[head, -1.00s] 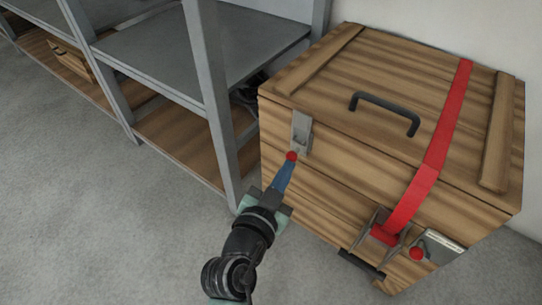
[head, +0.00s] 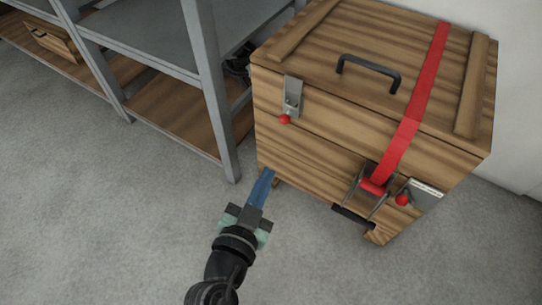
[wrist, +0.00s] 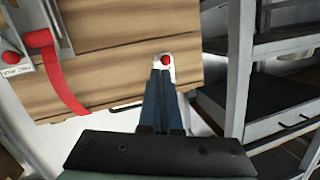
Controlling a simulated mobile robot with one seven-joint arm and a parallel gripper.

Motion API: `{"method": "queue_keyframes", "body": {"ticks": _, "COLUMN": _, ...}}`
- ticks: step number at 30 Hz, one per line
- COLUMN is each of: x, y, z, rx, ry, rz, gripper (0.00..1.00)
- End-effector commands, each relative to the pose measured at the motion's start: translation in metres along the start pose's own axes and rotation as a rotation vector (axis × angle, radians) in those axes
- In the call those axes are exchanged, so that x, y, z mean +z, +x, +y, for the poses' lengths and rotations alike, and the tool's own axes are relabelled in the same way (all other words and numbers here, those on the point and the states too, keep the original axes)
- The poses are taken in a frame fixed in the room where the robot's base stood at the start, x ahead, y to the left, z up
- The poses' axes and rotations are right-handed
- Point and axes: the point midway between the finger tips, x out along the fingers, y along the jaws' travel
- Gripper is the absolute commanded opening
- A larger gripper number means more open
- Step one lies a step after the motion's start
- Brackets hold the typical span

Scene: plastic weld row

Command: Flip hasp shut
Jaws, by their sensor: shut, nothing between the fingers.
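The grey metal hasp (head: 292,92) is on the left of the wooden crate's front, just below the lid edge. Its red knob (head: 285,119) is at the lower end. I cannot tell whether the hasp lies flat against the crate. My gripper (head: 268,172) has its blue fingers shut and empty, low in front of the crate and below the knob in the head view. In the wrist view the knob (wrist: 165,60) and pale metal around it show just beyond my fingertips (wrist: 163,73), which partly cover the hasp.
The wooden crate (head: 330,135) has a black lid handle (head: 370,70). A red strap (head: 420,85) runs over it to a buckle (head: 368,188), beside another red knob (head: 402,199) and a labelled plate. A grey shelf post (head: 208,90) stands close left. The floor in front is clear.

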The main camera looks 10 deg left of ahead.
Motion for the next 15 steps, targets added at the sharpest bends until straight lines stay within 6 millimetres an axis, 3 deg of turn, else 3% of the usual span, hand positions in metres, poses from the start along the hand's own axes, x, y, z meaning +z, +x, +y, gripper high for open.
{"method": "queue_keyframes", "body": {"ticks": 6, "x": 0.007, "y": -0.015, "z": 0.002, "rx": 0.000, "ry": 0.002, "rz": 0.000, "gripper": 0.00}}
{"method": "queue_keyframes", "body": {"ticks": 15, "x": 0.007, "y": -0.016, "z": 0.002, "rx": 0.000, "ry": 0.001, "rz": 0.001, "gripper": 0.00}}
